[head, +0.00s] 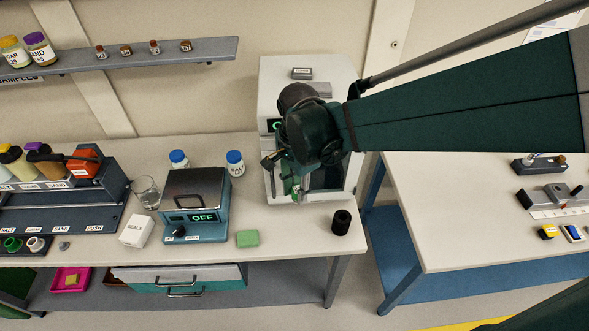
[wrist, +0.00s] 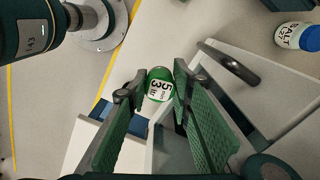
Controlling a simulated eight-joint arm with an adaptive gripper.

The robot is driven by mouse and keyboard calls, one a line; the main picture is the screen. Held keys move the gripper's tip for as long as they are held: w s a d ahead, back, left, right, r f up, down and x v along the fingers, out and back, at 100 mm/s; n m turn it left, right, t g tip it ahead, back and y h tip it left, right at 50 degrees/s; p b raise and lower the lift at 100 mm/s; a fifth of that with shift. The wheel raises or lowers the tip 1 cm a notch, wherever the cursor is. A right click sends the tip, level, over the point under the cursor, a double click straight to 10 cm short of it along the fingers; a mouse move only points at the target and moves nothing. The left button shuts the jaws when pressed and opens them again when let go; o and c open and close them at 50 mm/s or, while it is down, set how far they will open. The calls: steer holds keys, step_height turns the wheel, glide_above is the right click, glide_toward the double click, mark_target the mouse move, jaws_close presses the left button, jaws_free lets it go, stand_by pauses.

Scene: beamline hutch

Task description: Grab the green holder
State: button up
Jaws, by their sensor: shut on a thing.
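The green holder (wrist: 158,85), a small round green piece with a white label bearing dark figures, sits between the fingertips of my gripper (wrist: 156,88) in the wrist view. My gripper is shut on it, with a finger at each side. In the head view my gripper (head: 296,192) hangs in front of the white cabinet-like instrument, above the right part of the bench. There the holder cannot be told apart from the green fingers.
Below are a green block (head: 248,239) and a black cylinder (head: 341,222) on the bench (head: 290,222). A blue scale reading OFF (head: 192,205) and salt jars (head: 235,163) stand left. The white instrument (head: 272,95) is close behind. A second table (head: 440,215) stands right, across a gap.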

step_height(320, 180, up, 11)
steer(key=shift+p, duration=0.45)
